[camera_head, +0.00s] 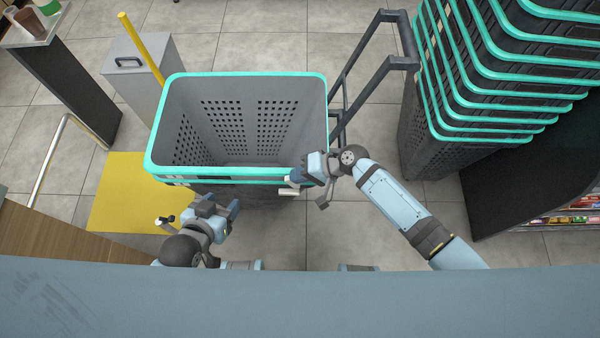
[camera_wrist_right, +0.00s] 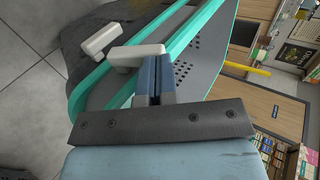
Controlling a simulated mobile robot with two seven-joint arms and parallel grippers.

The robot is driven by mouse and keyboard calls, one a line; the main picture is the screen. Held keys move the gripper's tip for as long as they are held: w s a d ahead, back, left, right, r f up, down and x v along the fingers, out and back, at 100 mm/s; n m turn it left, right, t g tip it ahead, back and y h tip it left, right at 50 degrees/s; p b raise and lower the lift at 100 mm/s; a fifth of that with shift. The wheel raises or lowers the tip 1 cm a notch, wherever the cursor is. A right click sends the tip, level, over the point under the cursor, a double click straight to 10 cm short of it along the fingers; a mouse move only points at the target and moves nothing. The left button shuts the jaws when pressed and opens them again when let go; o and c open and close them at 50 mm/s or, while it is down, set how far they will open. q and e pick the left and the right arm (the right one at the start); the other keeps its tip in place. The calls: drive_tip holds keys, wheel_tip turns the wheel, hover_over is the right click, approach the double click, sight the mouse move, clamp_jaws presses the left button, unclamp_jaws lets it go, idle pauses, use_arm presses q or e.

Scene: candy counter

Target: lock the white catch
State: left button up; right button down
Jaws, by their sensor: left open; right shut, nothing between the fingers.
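The white catch (camera_head: 288,192) shows as a small white piece at the front right rim of the grey basket (camera_head: 240,165) with teal edges. In the right wrist view, one white block (camera_wrist_right: 136,55) lies across the teal bands right beside my fingertips, and a second white block (camera_wrist_right: 102,39) sticks out further left. My right gripper (camera_head: 294,177) is shut and empty at the basket's front right corner; its fingers (camera_wrist_right: 155,80) seem close to the nearer block, contact unclear. My left gripper (camera_head: 222,207) is open and empty in front of the basket.
A dark trolley handle (camera_head: 360,85) rises at the basket's right. A tall stack of teal-rimmed baskets (camera_head: 480,85) stands further right. A grey box (camera_head: 140,75) and yellow post (camera_head: 140,47) stand behind left. A yellow floor mat (camera_head: 120,195) lies left.

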drive_tip(key=shift+a, duration=0.65)
drive_tip(key=shift+a+p, duration=0.3)
drive_tip(key=shift+d+f, duration=0.1)
